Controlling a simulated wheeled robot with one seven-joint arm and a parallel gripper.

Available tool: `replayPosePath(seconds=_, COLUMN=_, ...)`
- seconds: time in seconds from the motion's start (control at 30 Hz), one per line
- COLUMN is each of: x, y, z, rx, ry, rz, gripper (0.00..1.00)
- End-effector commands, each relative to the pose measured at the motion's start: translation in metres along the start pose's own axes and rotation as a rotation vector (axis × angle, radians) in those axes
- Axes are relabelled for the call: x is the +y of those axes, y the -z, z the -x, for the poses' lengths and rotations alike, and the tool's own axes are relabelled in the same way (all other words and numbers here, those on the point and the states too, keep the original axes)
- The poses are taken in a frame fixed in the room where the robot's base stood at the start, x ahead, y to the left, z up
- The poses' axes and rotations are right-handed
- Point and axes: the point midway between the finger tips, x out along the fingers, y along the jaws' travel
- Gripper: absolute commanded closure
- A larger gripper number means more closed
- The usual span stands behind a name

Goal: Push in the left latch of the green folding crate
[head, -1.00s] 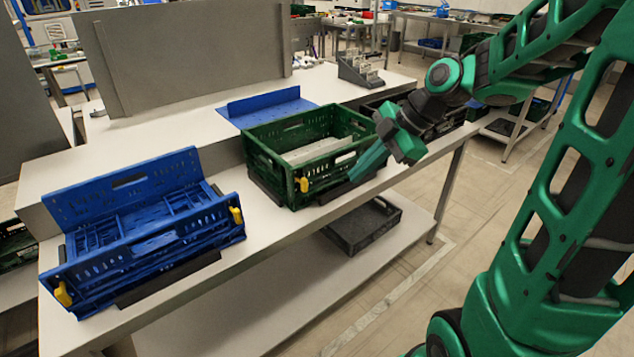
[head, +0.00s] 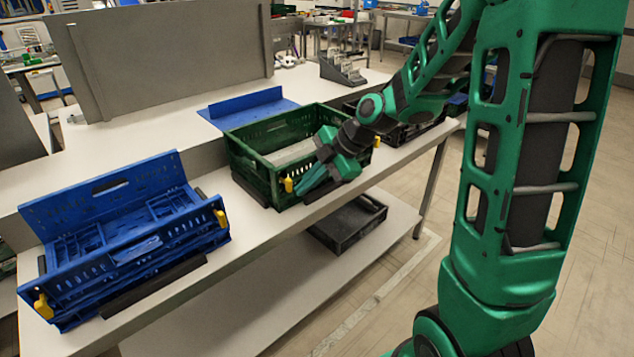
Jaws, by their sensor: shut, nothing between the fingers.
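The green folding crate (head: 252,168) stands upright with its walls up on the bench, with a light-coloured content inside. Its left latch (head: 288,185) is a yellow tab at the front left corner. A second yellow latch (head: 377,141) shows at its right corner. My gripper (head: 304,187) is shut and empty, at the crate's front side, with its fingertips just right of the left latch. I cannot tell whether the fingertips touch the latch or the crate. The gripper and wrist hide much of the crate's front wall.
A blue crate (head: 150,262) with yellow latches, partly folded, lies on the bench at left. A blue panel (head: 247,108) lies behind the green crate. A black crate (head: 412,131) stands to the right. A dark tray (head: 350,224) sits on the lower shelf.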

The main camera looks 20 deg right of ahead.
Motion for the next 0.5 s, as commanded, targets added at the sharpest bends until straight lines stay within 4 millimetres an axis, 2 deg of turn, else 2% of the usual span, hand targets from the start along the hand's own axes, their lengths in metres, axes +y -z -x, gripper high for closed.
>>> replayPosePath(seconds=0.2, x=0.014, y=0.000, z=-0.008, rx=0.000, ry=0.001, rz=0.000, gripper=1.00)
replayPosePath(seconds=0.5, x=0.016, y=0.000, z=-0.008, rx=0.000, ry=0.000, rz=-0.001, gripper=1.00)
